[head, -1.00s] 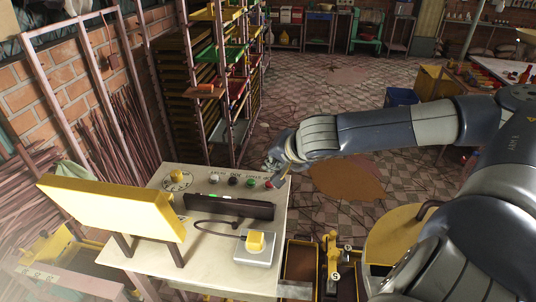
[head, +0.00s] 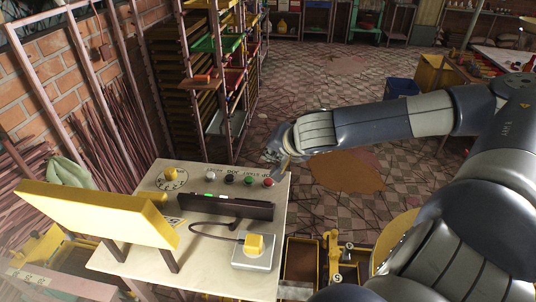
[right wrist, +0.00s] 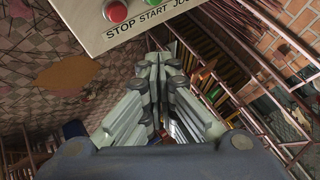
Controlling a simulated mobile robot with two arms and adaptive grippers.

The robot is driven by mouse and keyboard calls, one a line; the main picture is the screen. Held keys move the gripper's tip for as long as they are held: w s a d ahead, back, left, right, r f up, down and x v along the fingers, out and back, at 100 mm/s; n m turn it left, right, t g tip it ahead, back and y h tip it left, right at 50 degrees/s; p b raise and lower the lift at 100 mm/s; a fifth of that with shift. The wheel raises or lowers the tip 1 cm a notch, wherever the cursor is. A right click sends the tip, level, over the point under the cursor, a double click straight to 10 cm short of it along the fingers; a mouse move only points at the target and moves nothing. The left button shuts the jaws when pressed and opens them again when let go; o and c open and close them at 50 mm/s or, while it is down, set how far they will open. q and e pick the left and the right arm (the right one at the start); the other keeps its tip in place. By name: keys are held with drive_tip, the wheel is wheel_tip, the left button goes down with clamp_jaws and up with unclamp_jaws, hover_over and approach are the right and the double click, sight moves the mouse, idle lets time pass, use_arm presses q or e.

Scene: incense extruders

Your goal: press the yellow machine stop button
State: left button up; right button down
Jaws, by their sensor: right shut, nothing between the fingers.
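The control panel (head: 120,259) carries a row of round buttons at its far edge. The red button (head: 267,182) at the right end also shows in the right wrist view (right wrist: 115,11), with STOP printed beside it. The green button (head: 249,180) is to its left, by START. My right gripper (head: 279,162) is just beyond the red button at the panel's far right corner. In the right wrist view its fingers (right wrist: 161,62) are together and empty, apart from the button. My left gripper is not in view.
A yellow slanted box (head: 95,212) stands on the panel's left. A tray rack (head: 200,85) stands behind. Open tiled floor (head: 330,95) lies beyond the panel.

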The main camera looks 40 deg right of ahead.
drive_tip(key=b, duration=0.2)
hover_over(271, 180)
wheel_tip(271, 180, down, 4)
drive_tip(key=shift+f, duration=0.15)
drive_tip(key=shift+d+f+b, duration=0.1)
drive_tip(key=shift+f+b, duration=0.45)
drive_tip(key=shift+b, duration=0.15)
drive_tip(key=shift+f+b, duration=0.2)
drive_tip(key=shift+b, duration=0.15)
idle(0.3)
drive_tip(key=shift+f+b, duration=0.4)
drive_tip(key=shift+b, duration=0.45)
